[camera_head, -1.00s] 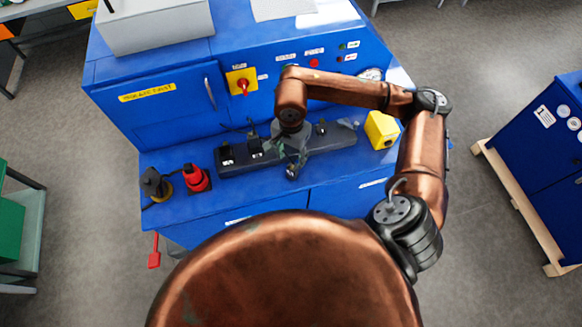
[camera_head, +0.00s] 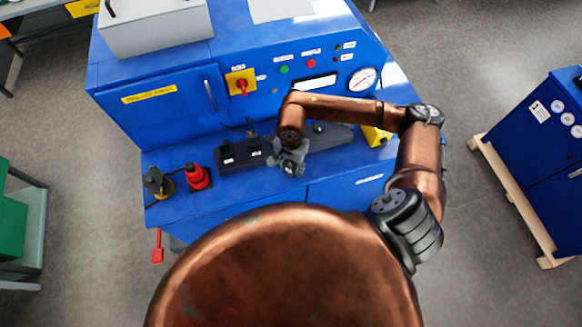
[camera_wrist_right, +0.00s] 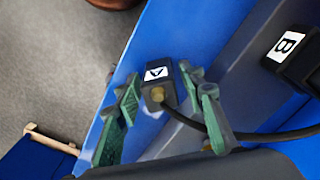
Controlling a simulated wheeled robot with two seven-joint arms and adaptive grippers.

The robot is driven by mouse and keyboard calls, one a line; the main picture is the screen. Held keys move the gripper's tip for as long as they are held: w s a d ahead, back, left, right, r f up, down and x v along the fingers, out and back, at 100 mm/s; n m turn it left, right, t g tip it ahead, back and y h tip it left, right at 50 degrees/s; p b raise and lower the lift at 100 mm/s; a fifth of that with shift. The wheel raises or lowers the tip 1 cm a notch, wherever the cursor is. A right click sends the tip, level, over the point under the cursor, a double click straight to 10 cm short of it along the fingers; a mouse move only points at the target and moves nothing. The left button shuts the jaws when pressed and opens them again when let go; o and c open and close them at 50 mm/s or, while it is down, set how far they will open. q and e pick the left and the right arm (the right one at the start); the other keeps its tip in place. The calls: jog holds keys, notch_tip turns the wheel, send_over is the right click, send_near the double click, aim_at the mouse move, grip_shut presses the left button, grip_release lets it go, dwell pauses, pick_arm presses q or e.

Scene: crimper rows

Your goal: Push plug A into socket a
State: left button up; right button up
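Plug A (camera_wrist_right: 157,72) is a small black block with a white "A" label, a brassy cable end and a black cable. In the right wrist view it sits between the green fingers of my right gripper (camera_wrist_right: 160,88), which appear to close on both its sides. In the head view my right gripper (camera_head: 290,167) is over the front edge of the grey rail (camera_head: 338,142); the plug is hard to make out there. Which opening is socket a cannot be told; the arm and gripper cover part of the rail. My left gripper is out of view.
A black block labelled B (camera_wrist_right: 288,48) sits near the gripper. Two black labelled blocks (camera_head: 240,154) stand on the rail's left part. A red connector (camera_head: 197,177), a dark connector (camera_head: 157,182) and a yellow block (camera_head: 377,135) flank the rail. The panel rises behind.

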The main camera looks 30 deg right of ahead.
grip_shut()
jog(key=shift+r, duration=0.1)
dwell(0.3)
